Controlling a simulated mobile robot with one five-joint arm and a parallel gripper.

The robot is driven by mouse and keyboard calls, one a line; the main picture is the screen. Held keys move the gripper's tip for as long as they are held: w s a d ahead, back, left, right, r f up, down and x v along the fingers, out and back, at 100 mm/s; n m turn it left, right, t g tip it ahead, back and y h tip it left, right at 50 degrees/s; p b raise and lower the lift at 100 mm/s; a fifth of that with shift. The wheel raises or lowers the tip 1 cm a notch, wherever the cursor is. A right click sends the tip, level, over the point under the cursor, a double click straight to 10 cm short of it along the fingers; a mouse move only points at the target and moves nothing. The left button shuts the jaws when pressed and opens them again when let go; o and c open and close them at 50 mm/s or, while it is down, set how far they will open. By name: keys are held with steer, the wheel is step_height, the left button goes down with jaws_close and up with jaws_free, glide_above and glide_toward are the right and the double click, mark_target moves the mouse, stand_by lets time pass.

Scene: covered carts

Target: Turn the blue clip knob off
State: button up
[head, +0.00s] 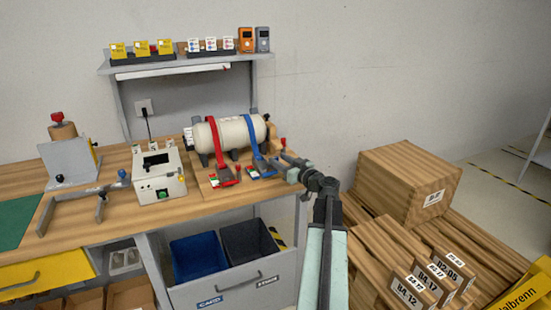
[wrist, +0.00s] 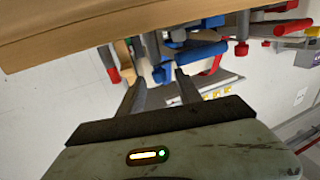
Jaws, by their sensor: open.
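The white tank is strapped down by a red strap (head: 215,142) and a blue strap (head: 251,134), each ending in a clip on the wooden board. The blue clip (head: 263,168) sits at the foot of the blue strap, left of my gripper (head: 288,160). In the wrist view a blue bar (wrist: 203,52) shows beyond the fingers. A small blue knob (wrist: 162,73) appears between the fingertips of my gripper (wrist: 160,80). My gripper is open with nothing held. I cannot tell whether the fingers touch the knob.
The red clip (head: 224,178) lies left of the blue one. A white box with a green button (head: 160,178) stands further left on the bench. Blue and black bins (head: 198,257) sit below. Cardboard boxes (head: 408,182) are stacked at the right.

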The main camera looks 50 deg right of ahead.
steer(key=shift+w+d, duration=0.15)
steer(key=shift+w, duration=1.1)
jaws_close()
steer(key=shift+m+h, duration=0.3)
steer(key=shift+h, duration=0.2)
steer(key=shift+s+a+m+h, duration=0.1)
steer(key=shift+a+m+h, duration=0.1)
steer(key=shift+m+h, duration=0.3)
steer(key=m+g+h, duration=0.1)
steer(key=m+h, duration=0.1)
steer(key=h, duration=0.1)
steer(key=m+g+h, duration=0.2)
steer(key=h, duration=0.1)
steer(key=m+g+h, duration=0.3)
steer(key=h, duration=0.1)
steer(key=shift+d+g, duration=0.1)
steer(key=shift+g, duration=0.3)
steer(key=shift+m+g+h, duration=1.1)
steer(key=shift+m+g, duration=0.5)
steer(key=shift+g, duration=0.2)
steer(key=shift+d, duration=0.1)
